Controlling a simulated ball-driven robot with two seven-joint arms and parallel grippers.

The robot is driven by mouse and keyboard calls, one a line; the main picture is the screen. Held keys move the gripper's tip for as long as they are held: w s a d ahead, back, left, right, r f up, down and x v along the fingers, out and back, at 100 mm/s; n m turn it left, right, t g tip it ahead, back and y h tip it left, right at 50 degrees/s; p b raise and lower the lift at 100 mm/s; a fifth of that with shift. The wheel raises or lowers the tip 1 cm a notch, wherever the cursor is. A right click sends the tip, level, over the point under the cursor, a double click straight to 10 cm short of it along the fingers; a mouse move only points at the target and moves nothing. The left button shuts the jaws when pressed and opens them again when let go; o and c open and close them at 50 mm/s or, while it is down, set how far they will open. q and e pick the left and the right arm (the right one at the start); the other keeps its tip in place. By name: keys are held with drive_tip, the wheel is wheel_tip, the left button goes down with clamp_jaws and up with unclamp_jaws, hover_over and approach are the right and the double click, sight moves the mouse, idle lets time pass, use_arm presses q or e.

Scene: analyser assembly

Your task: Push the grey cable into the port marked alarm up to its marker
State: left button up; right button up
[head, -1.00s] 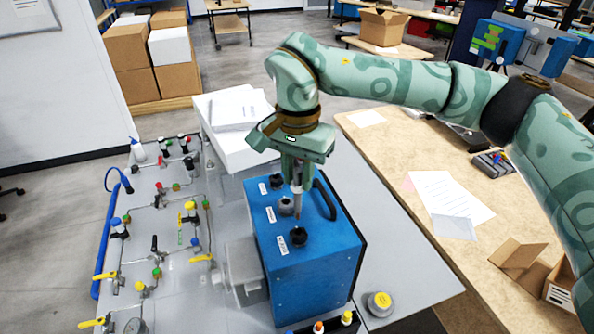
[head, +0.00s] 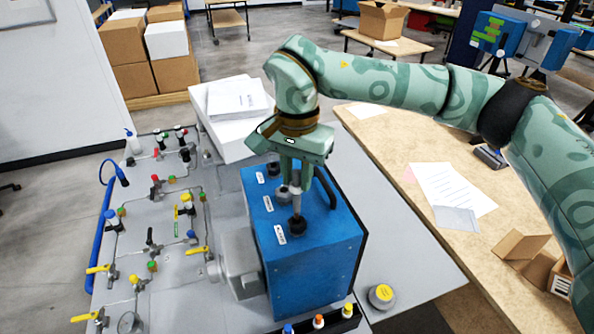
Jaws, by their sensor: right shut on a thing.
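The blue analyser box (head: 318,262) stands on the grey table. A row of dark round ports runs along its top, each beside a small white label too small to read. My right gripper (head: 295,184) is above the box, pointing down, shut on the grey cable (head: 296,203). The cable hangs upright below the fingers. Its lower end meets the nearest port (head: 297,226), beside the nearest label (head: 280,233). How deep it sits, and its marker, I cannot tell. The fingers partly cover the middle port (head: 283,192). My left gripper is not in view.
A black handle (head: 325,188) rises at the box's right edge, close to my gripper. A panel of pipes and valves (head: 160,215) lies left. White boxes with papers (head: 238,100) stand behind. A yellow-topped round item (head: 381,296) sits front right; the grey table between is clear.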

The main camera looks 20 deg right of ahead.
sight(297, 210)
drive_tip(key=shift+f, duration=0.15)
drive_tip(key=shift+f+b, duration=2.15)
drive_tip(key=shift+f, duration=1.8)
drive_tip(key=o, duration=1)
wheel_tip(297, 210, up, 7)
drive_tip(key=p, duration=0.6)
drive_tip(key=shift+f, duration=0.1)
